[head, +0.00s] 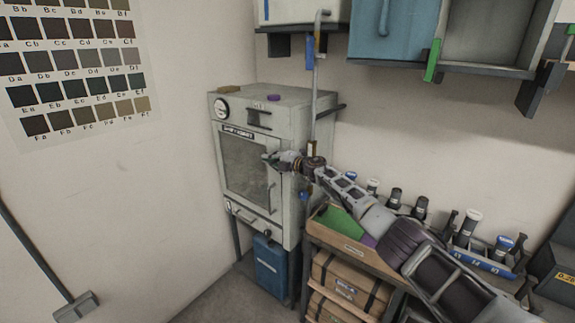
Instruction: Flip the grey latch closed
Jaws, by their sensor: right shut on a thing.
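A grey cabinet (286,215) stands against the wall near the middle of the head view, with a windowed door (246,165) in its front. My right arm comes in from the lower right, and my right gripper (269,159) is at the upper right of this door. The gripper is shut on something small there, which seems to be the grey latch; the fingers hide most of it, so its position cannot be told. A vertical door handle (271,198) shows just below the gripper. My left gripper is not in view.
A blue container (271,267) stands under the cabinet. A vertical pipe (316,90) runs beside it. Wall cupboards (397,38) hang above.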

